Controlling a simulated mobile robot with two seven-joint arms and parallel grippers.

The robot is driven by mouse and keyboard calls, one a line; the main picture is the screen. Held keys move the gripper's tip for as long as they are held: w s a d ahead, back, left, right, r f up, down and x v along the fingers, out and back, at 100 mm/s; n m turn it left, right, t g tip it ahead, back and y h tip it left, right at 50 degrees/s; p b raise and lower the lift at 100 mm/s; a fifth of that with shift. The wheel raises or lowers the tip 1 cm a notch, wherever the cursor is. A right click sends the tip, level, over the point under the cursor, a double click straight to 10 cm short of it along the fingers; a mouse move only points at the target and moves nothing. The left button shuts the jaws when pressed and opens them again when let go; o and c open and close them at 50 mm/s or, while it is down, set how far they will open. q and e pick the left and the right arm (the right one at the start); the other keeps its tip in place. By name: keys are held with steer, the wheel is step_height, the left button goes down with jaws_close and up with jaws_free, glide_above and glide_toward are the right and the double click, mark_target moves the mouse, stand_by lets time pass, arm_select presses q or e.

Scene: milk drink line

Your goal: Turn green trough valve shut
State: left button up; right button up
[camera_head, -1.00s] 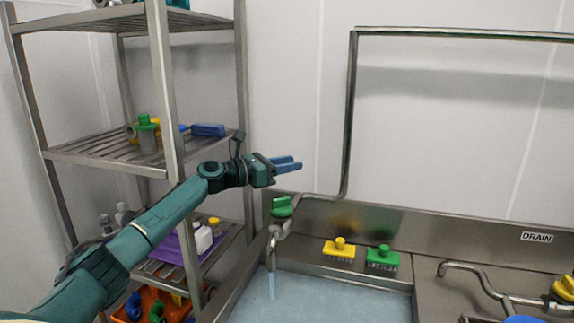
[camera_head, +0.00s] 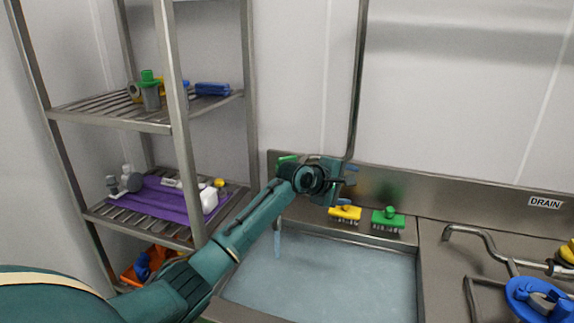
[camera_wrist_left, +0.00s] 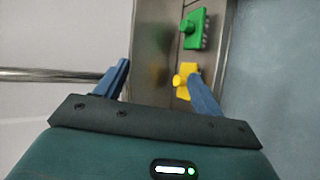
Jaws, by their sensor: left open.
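The green trough valve (camera_head: 288,158) shows only in part in the head view, behind my left arm, at the back left of the water-filled trough (camera_head: 330,272). Its spout is hidden by my arm; a stream of water (camera_head: 277,243) falls below it into the trough. My left gripper (camera_head: 348,185) is to the right of the valve, in front of the steel backsplash. In the left wrist view, my left gripper (camera_wrist_left: 161,80) has its two blue fingers spread with nothing held between them. The valve is not visible in that view. My right gripper is in neither view.
A yellow brush (camera_head: 346,213) and a green brush (camera_head: 388,219) sit on the trough's back ledge, close to my left gripper. A steel pipe (camera_head: 357,95) rises behind it. A loaded shelf rack (camera_head: 178,130) stands left. Another tap (camera_head: 475,236) is at right.

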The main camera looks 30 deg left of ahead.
arm_select(q)
steer(key=d+f+m+y, duration=0.1)
steer(key=y, duration=0.1)
steer(key=m+g+y+b, duration=0.3)
steer(key=m+y, duration=0.1)
steer(key=y, duration=1.3)
glide_toward(287, 157)
steer(key=p+x, duration=0.1)
steer(key=x, duration=0.2)
steer(key=p+x, duration=0.1)
steer(key=x, duration=0.5)
steer(key=shift+a+f+p, duration=0.1)
steer(key=shift+f+p, duration=0.3)
steer(key=shift+f, duration=0.05)
steer(key=shift+w+a+f, duration=0.1)
steer(key=shift+w+a, duration=0.15)
steer(key=shift+a, duration=0.05)
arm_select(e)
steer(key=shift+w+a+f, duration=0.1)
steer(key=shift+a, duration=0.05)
